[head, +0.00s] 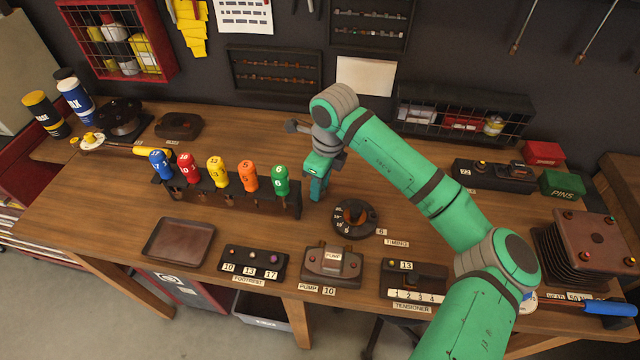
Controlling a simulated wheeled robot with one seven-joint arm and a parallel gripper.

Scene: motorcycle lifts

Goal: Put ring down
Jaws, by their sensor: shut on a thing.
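My gripper (316,190) points down over the bench, just right of the rack with coloured handles and behind the timing dial. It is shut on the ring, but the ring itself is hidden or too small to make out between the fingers. The dark round timing dial (370,219) with an orange-brown centre and number marks lies on the bench in front of the gripper, slightly right. I cannot tell the gap between the fingertips and the bench.
A rack (235,203) holds several numbered handles beside my gripper. Along the front edge are an empty brown tray (155,246), the footrest box (253,264), the pump box (331,278) and the tensioner box (430,278). The bench (260,140) is clear behind the rack.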

